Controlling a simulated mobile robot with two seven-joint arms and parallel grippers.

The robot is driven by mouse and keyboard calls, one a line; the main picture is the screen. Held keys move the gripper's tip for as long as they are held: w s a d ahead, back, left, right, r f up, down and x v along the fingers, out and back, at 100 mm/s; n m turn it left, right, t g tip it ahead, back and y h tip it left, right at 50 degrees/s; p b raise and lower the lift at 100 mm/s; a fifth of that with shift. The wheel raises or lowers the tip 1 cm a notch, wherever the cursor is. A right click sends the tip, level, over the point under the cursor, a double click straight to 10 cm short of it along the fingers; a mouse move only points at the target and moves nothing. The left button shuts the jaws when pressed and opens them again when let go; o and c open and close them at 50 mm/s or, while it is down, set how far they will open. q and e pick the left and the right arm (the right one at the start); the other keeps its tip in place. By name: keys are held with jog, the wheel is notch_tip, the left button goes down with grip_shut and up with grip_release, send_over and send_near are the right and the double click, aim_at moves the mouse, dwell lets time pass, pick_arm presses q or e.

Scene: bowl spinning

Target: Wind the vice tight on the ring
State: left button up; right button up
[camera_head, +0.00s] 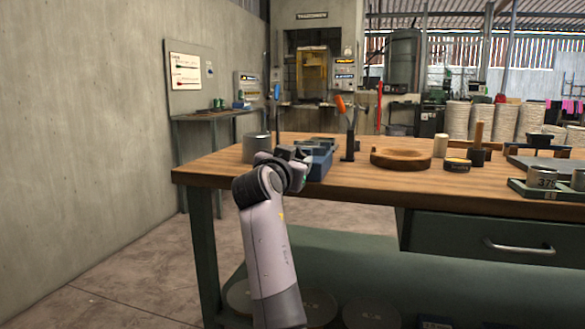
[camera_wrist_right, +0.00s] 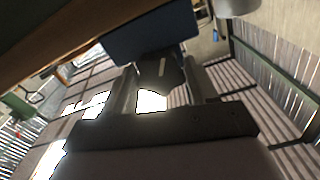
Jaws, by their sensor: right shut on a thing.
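The vice (camera_head: 319,164) has a blue body and stands at the left front edge of the wooden bench, partly hidden behind my right gripper (camera_head: 300,160). In the right wrist view the blue vice body (camera_wrist_right: 150,36) fills the top middle. There my right gripper (camera_wrist_right: 158,86) has its two fingers on either side of a dark slotted part (camera_wrist_right: 162,72) below the vice, which looks like its handle. The gripper is shut on this part. I cannot make out the ring in the vice jaws. My left gripper is not in view.
A grey metal cylinder (camera_head: 256,148) stands on the bench (camera_head: 360,186) left of the vice. A green tray (camera_head: 548,191) holds metal cylinders at far right.

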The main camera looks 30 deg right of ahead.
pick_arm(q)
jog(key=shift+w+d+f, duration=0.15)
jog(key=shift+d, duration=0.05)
pick_arm(e)
jog(key=shift+f+m, duration=0.2)
jog(key=shift+m, duration=0.5)
pick_arm(q)
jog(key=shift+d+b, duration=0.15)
jog(key=shift+b, duration=0.15)
pick_arm(e)
jog(key=shift+m, duration=0.3)
jog(key=o, duration=1.1)
jog(key=shift+r, duration=0.1)
jog(key=shift+c, duration=0.2)
